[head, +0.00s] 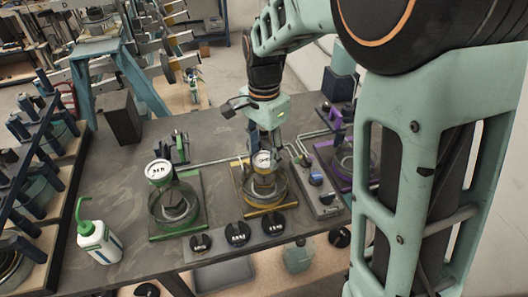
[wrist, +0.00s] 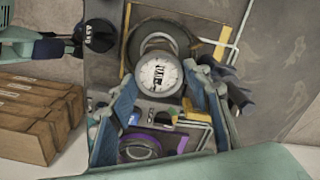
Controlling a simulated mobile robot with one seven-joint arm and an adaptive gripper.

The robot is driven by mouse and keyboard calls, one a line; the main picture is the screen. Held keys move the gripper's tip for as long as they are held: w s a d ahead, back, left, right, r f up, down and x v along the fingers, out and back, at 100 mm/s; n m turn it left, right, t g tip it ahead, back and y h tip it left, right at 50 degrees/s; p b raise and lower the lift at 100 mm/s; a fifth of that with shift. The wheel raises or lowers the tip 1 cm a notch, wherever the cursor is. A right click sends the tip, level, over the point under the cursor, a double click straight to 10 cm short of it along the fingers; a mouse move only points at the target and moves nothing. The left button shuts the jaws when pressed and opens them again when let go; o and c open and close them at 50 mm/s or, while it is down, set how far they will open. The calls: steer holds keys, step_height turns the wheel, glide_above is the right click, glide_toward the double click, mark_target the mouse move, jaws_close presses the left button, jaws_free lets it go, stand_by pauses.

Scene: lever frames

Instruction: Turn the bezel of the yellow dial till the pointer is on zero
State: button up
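The yellow dial (head: 262,159) has a small white round face and stands on a yellow-edged base plate (head: 240,188) on the bench. In the wrist view its white face (wrist: 158,73) is near the middle, with dark marks; the pointer's reading is too small to make out. My gripper (head: 264,147) is directly above the dial, pointing down. In the wrist view my gripper's two blue-padded fingers (wrist: 160,80) stand apart, one on each side of the dial face. I cannot tell whether the tips touch the bezel.
A green-framed dial (head: 159,170) stands to the left and a purple-framed fixture (head: 345,160) to the right. A grey box with a blue knob (head: 317,180) sits close on the right. Black knobs (head: 237,233) line the front edge. A white-and-green bottle (head: 98,242) stands front left.

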mark_target(264, 159)
steer(key=shift+o, duration=1.3)
step_height(264, 159, up, 12)
